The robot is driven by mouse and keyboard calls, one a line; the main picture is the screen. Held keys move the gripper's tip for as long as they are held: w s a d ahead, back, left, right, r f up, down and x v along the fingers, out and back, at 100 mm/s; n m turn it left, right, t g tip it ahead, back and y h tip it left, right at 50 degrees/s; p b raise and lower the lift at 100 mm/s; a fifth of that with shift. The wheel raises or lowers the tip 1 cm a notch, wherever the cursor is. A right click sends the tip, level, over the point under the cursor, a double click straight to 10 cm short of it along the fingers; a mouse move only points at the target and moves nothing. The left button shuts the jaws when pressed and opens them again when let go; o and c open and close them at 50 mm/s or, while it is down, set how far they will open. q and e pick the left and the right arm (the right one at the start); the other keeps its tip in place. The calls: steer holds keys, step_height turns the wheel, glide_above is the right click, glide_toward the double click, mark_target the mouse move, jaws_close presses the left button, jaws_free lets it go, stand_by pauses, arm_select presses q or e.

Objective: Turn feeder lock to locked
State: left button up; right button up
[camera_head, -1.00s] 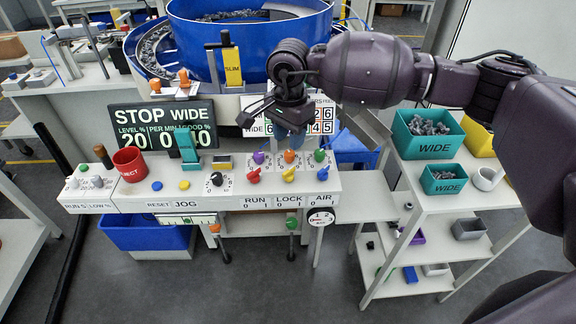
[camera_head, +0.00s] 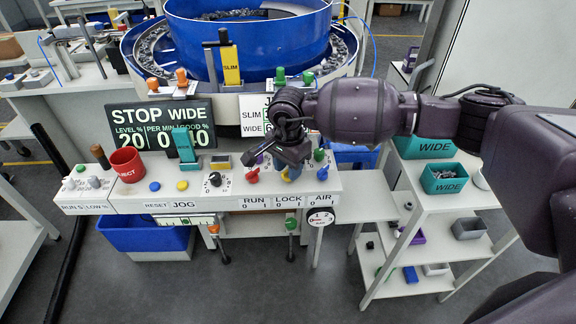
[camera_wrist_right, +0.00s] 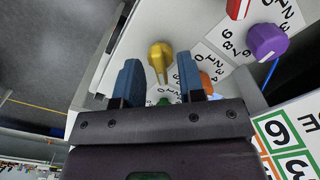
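The feeder lock is the yellow knob (camera_head: 286,177) above the LOCK label (camera_head: 288,200) on the white control panel. In the head view my right gripper (camera_head: 292,168) is over it and partly hides it. In the right wrist view the yellow knob (camera_wrist_right: 160,55) shows whole, ahead of and between the two blue fingers. My right gripper (camera_wrist_right: 160,78) is open and empty there, with a gap between its fingertips and the knob. I cannot tell whether the knob is at 0 or 1. My left gripper is not in view.
A red knob (camera_head: 252,176) sits left of the yellow one. Purple (camera_wrist_right: 267,40), orange (camera_wrist_right: 207,83) and green (camera_wrist_right: 163,102) knobs are close by in the wrist view. A red cup (camera_head: 128,165) stands at the panel's left. A shelf with teal bins (camera_head: 443,180) is at the right.

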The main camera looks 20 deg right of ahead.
jaws_close()
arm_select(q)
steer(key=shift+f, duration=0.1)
